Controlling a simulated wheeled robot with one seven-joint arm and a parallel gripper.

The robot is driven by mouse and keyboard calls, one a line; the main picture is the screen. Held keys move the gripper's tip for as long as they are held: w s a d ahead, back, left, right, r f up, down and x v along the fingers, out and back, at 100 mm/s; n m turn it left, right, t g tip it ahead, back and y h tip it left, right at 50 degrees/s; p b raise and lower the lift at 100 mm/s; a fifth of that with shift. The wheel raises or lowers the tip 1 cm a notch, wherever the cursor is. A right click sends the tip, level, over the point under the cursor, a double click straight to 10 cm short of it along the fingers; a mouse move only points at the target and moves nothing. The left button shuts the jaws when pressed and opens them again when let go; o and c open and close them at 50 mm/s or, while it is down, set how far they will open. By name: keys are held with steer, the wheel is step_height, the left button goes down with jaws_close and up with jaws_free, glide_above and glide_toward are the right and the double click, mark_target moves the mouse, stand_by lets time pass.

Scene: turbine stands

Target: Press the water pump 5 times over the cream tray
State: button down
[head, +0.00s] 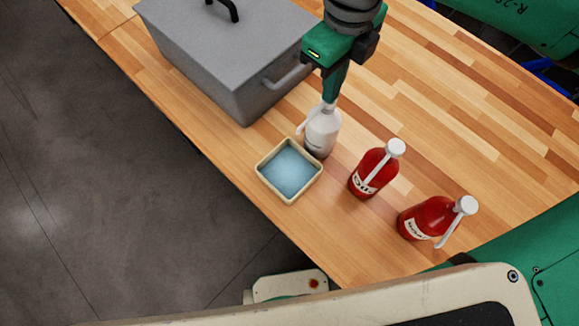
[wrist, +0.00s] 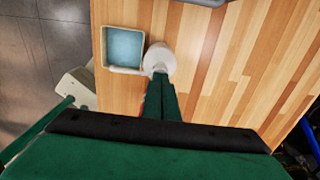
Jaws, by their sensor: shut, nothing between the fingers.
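The water pump (head: 322,133) is a pale, whitish bottle standing upright on the wooden table. Its white pump head also shows in the wrist view (wrist: 160,55), with the spout pointing left toward the tray. The cream tray (head: 306,187) is a small square tray with a pale blue inside, just left of the bottle; it also shows in the wrist view (wrist: 103,48). My gripper (head: 329,98) is shut and empty, pointing down directly above the pump head. Its fingertips (wrist: 160,78) overlap the head, and I cannot tell whether they touch it.
Two red bottles with white pump tops, one nearer (head: 374,172) and one farther right (head: 428,217), stand right of the water pump. A large grey lidded box (head: 225,65) with a side handle stands behind left. The table's front edge is close to the tray. Bare table lies at right.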

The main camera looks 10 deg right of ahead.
steer(key=shift+r, duration=1)
steer(key=shift+f, duration=0.1)
steer(key=shift+f, duration=0.95)
steer(key=shift+r, duration=1.05)
steer(key=shift+f, duration=0.15)
